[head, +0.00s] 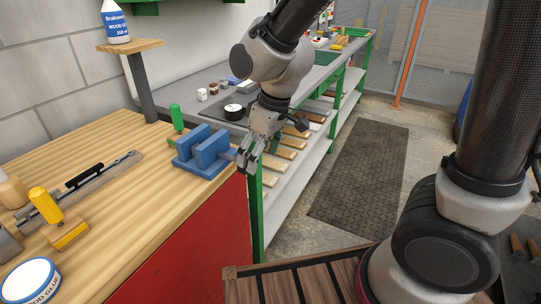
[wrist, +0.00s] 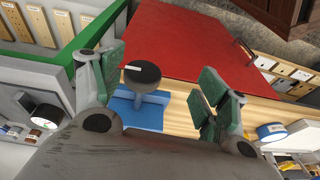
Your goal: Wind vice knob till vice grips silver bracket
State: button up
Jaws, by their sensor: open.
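The blue vice (head: 210,150) stands at the right end of the wooden bench, with a gap between its two upright jaws in the head view. I cannot make out a silver bracket in either view. The vice's round dark knob (wrist: 143,74) shows in the wrist view, on a blue stem leading to the blue vice body (wrist: 140,112). My gripper (head: 247,166) is at the right side of the vice, by the bench edge. In the wrist view my gripper (wrist: 160,86) is open, one finger on each side of the knob, with visible gaps.
A green-handled tool (head: 176,118) stands close behind the vice. A yellow-handled tool (head: 50,208), a long metal bar tool (head: 95,180) and a glue tub (head: 30,283) sit on the left of the bench. A glue bottle (head: 115,22) stands on a raised shelf.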

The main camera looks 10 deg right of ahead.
aim_at(249, 156)
jog(key=shift+n+t+y, duration=0.3)
jog(key=shift+t+y, duration=0.2)
jog(key=shift+t, duration=0.1)
jog(key=w+a+f, duration=0.1)
jog(key=f, duration=0.1)
jog(key=w+a+f, duration=0.1)
jog(key=w, duration=0.1)
jog(key=w+a+f, duration=0.1)
jog(key=f, duration=0.1)
jog(key=shift+w+f, duration=0.35)
jog(key=shift+w, duration=0.05)
jog(key=c, duration=1.1)
jog(key=shift+o, duration=0.2)
jog(key=shift+d, duration=0.1)
